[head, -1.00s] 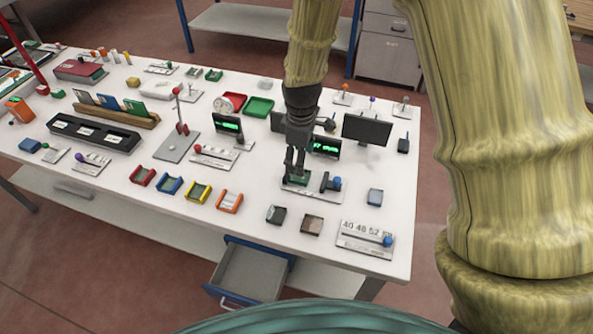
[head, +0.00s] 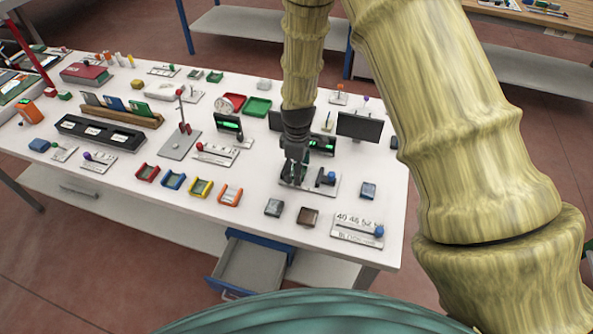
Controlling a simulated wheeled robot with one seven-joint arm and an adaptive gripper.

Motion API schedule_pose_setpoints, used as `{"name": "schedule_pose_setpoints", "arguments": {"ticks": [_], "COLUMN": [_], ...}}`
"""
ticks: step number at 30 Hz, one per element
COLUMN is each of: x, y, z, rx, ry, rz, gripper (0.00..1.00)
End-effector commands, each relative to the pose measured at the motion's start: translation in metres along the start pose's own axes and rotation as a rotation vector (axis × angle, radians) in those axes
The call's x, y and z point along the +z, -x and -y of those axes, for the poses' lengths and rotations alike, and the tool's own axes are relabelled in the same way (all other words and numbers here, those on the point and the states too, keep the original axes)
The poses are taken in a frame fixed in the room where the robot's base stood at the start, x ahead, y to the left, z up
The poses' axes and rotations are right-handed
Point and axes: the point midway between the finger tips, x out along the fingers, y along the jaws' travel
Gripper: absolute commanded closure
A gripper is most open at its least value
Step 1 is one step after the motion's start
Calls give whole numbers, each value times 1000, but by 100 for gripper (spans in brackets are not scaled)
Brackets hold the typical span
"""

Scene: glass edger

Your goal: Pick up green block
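My gripper (head: 292,178) points down at a small grey fixture (head: 318,190) near the front right of the white table. The fixture carries a dark clamp with a blue knob (head: 330,178) just right of the fingers. In the earlier picture a dark green block shows at the fingertips, on this fixture. Now the fingers and their shadow largely hide that spot, and I cannot tell whether they are closed on the block. Two small green pieces, one at the back (head: 195,74) and one beside it (head: 215,76), lie far from the gripper.
Dark monitors (head: 358,127) stand behind the gripper. A green tray (head: 258,106) is at the back. Coloured holders, including a yellow one (head: 201,188), line the front left. A numbered plate (head: 357,231) lies front right. An open drawer (head: 251,266) sticks out below the table.

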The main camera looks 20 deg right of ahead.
Motion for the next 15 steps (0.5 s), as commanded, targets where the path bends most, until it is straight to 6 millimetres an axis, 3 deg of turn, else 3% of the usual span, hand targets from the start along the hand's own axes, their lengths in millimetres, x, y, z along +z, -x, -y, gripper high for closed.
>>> {"name": "schedule_pose_setpoints", "arguments": {"ticks": [6,15], "x": [-2,-1], "y": [-1,-1], "z": [-1,-1], "rx": [0,0], "ry": [1,1], "rz": [0,0], "gripper": [30,82]}}
